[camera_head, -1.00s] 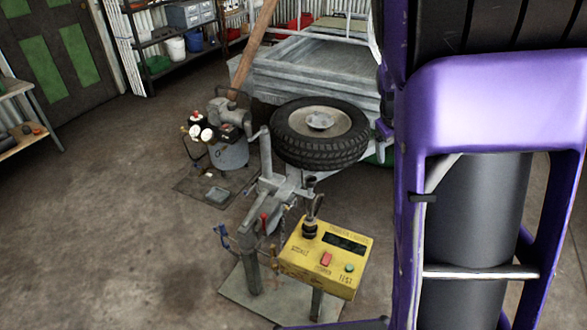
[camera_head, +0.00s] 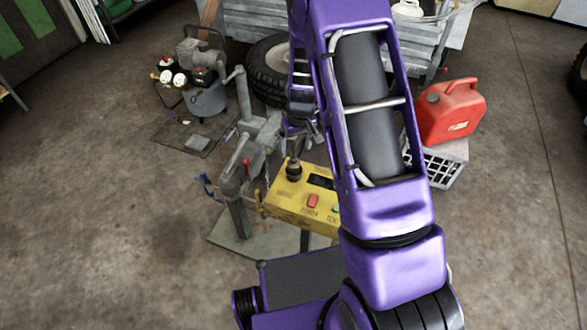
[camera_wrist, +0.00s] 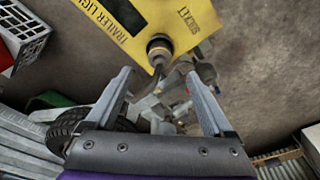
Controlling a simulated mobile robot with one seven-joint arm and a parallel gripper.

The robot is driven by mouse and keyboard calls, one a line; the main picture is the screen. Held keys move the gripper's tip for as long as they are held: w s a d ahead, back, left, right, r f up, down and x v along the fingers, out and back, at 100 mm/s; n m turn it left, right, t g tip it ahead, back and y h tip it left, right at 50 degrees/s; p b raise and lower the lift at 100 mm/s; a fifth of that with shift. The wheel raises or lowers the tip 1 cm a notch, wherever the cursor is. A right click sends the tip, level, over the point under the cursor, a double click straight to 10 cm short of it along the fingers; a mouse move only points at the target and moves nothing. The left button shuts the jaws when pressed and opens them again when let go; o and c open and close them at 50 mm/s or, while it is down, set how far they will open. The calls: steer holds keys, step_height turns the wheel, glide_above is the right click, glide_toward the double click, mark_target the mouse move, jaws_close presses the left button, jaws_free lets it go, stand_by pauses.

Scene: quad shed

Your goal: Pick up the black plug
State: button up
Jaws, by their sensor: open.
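The black plug (camera_head: 294,170) stands upright on top of the yellow trailer light tester box (camera_head: 313,203), at its back left corner. In the wrist view the plug (camera_wrist: 159,48) shows as a round dark end with a lighter ring, by the printed word "socket" on the yellow box (camera_wrist: 130,22). My gripper (camera_head: 301,132) is open and empty, above and behind the box. In the wrist view its two fingers (camera_wrist: 158,76) are spread wide, with the plug beyond the tips and between them sideways. The plug's lower part is partly hidden in the head view.
A grey metal post stand (camera_head: 240,165) rises close to the left of the box. A spare tire (camera_head: 262,72) and the trailer (camera_head: 250,22) are behind. A compressor (camera_head: 203,85) stands back left. A red fuel can (camera_head: 450,112) sits on a crate (camera_head: 440,172) at right.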

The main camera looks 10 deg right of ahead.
mark_target(294, 159)
steer(key=f, duration=0.3)
steer(key=w+f, duration=0.1)
steer(key=f, duration=0.2)
steer(key=f+b, duration=0.1)
steer(key=f, duration=0.2)
steer(key=shift+w+a, duration=0.15)
steer(key=shift+w, duration=0.15)
steer(key=shift+c, duration=0.2)
jaws_close()
